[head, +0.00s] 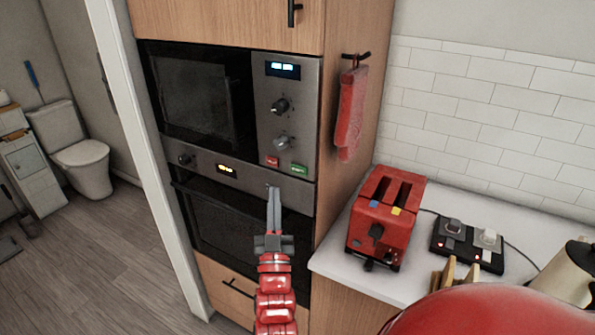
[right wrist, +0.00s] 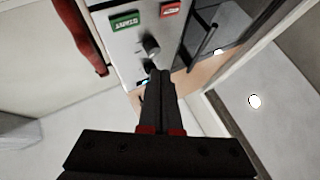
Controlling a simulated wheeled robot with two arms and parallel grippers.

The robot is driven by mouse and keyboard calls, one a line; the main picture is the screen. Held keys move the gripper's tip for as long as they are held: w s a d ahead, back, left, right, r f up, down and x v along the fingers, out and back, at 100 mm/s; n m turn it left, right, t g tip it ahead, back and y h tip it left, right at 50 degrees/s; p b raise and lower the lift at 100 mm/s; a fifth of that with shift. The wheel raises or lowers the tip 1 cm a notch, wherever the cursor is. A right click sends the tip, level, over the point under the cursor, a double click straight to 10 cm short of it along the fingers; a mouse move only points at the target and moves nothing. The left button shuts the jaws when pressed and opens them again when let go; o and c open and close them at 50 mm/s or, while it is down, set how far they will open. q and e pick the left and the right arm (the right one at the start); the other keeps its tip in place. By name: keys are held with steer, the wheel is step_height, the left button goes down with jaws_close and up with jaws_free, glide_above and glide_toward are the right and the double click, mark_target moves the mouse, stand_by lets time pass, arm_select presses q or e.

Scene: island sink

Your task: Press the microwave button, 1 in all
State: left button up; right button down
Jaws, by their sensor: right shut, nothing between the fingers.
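The microwave (head: 205,98) is built into a wooden cabinet, with a dark door and a grey control panel at its right. Low on the panel are a green button (head: 299,169) and a red button (head: 272,161). My right gripper (head: 273,190) is shut and empty, its tips appearing just below the buttons in the head view. The right wrist view shows the panel inverted, with the green button (right wrist: 124,21) reading START and the red button (right wrist: 170,8) beyond the shut fingers (right wrist: 160,75). Whether the tips touch the panel cannot be told. My left gripper is not in view.
An oven (head: 240,217) sits below the microwave. A red mitt (head: 350,112) hangs on the cabinet's side. A red toaster (head: 387,218) and a black device with knobs (head: 467,243) stand on the counter at right. Open floor (head: 110,250) lies at left.

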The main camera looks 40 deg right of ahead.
mark_target(299, 169)
steer(key=w+d+b, duration=0.1)
steer(key=d, duration=0.1)
steer(key=w+d, duration=0.1)
steer(key=d, duration=0.1)
steer(key=d+b, duration=0.1)
steer(key=d, duration=0.2)
steer(key=shift+w+b, duration=0.3)
steer(key=shift+w, duration=0.1)
stand_by(1.6)
steer(key=shift+w+d+f+b, duration=0.1)
steer(key=shift+d+b, duration=0.1)
steer(key=shift+b, duration=0.35)
steer(key=shift+w+d, duration=0.1)
steer(key=shift+d, duration=0.05)
